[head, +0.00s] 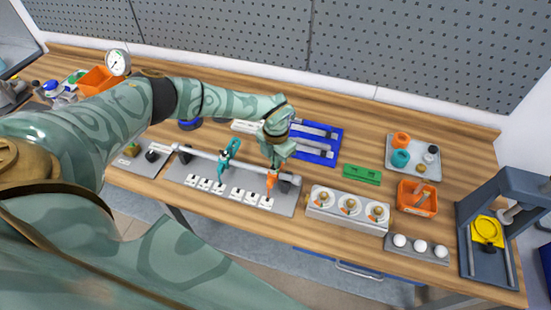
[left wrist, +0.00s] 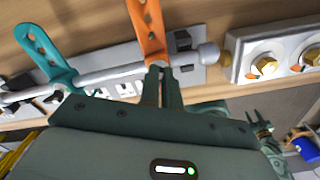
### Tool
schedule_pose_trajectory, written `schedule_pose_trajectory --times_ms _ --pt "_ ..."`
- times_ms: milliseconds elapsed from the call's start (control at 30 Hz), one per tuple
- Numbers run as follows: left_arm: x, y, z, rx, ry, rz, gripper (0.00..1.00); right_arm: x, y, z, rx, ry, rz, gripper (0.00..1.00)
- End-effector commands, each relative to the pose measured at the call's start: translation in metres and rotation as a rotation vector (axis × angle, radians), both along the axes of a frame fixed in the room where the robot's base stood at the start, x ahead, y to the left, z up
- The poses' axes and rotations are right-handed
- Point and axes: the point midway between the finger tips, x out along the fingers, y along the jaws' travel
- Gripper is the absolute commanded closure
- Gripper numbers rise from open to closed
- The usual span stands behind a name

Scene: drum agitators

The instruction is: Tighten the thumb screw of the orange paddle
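The orange paddle (head: 272,179) sits on a horizontal metal shaft at the right end of a grey base plate, and it stands large in the left wrist view (left wrist: 149,28). The teal paddle (head: 228,152) is on the same shaft to its left, also in the left wrist view (left wrist: 45,55). My left gripper (left wrist: 162,72) has its two dark fingers close together at the orange paddle's foot on the shaft, with a narrow gap between them. The fingertips hide the thumb screw, so I cannot tell whether they grip it. My right gripper is not in the head view.
A grey block with several brass knobs (head: 349,191) stands just right of the shaft. A blue tray (head: 329,158) and green block (head: 361,174) lie behind. An orange bin (head: 417,198) and a dark press frame (head: 465,240) stand at right. A forked green part (left wrist: 260,130) may be my right gripper.

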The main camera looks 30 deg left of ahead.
Motion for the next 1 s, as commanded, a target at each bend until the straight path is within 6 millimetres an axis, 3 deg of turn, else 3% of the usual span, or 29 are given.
schedule_pose_trajectory --times_ms 500,533,600,867,1000 --pt "0.005 0.0 0.005 -0.002 -0.013 -0.017 1.0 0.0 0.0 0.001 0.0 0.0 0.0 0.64" --pt "0.005 0.0 0.005 -0.002 -0.013 -0.017 0.87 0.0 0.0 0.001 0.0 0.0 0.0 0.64" --pt "0.005 0.0 0.005 -0.002 -0.012 -0.017 0.73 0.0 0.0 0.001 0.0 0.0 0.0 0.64" --pt "0.002 0.0 0.003 0.0 -0.006 -0.017 0.73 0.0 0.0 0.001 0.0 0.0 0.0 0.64" --pt "0.003 0.0 0.014 -0.001 -0.007 -0.017 0.73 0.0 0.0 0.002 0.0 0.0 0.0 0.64"
